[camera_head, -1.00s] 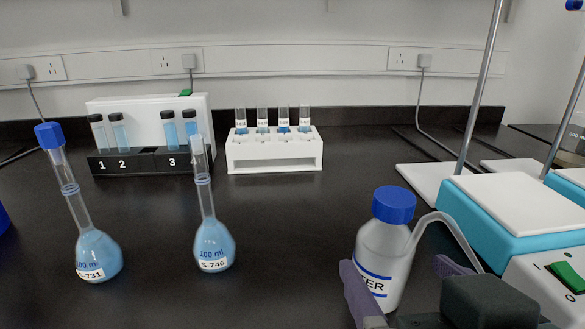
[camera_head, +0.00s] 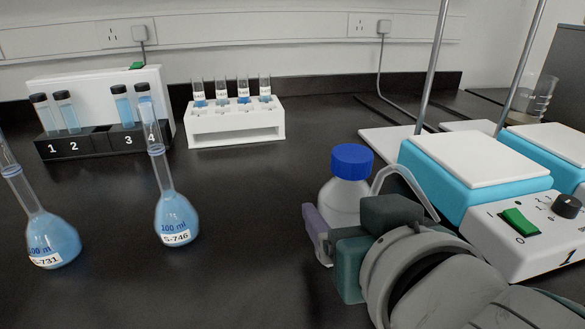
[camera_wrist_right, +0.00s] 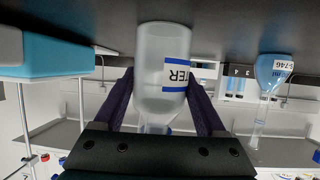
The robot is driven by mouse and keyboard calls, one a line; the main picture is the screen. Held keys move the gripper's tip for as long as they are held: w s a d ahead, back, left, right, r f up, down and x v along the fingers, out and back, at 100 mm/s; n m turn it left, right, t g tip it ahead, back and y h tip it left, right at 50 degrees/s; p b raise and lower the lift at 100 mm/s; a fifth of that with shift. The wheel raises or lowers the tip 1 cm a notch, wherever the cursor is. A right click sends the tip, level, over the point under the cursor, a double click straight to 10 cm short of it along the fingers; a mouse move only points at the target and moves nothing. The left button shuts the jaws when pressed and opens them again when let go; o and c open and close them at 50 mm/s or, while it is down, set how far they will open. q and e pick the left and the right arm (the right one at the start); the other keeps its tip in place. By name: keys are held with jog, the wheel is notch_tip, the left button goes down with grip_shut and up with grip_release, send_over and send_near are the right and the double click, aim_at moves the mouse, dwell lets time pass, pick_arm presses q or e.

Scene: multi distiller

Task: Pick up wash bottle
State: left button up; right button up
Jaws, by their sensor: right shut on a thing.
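The wash bottle (camera_head: 343,199) is a translucent white bottle with a blue cap and a bent spout, upright at the right of the head view. It also shows upside down in the right wrist view (camera_wrist_right: 161,62), with a blue-lined label ending in "TER". My right gripper (camera_head: 338,228) is shut on the bottle's body, with one purple finger on each side in the wrist view. In the head view my gripper and wrist hide the bottle's lower part. I cannot tell if its base touches the bench. My left gripper is not in view.
Two flasks of blue liquid (camera_head: 176,215) (camera_head: 55,243) stand at the left. A numbered black vial rack (camera_head: 95,142) and a white rack (camera_head: 236,128) stand behind. A blue and white hotplate stirrer (camera_head: 475,170) with metal rods is close right of the bottle. Bench between is clear.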

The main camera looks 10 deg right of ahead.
jog(key=c, duration=0.3)
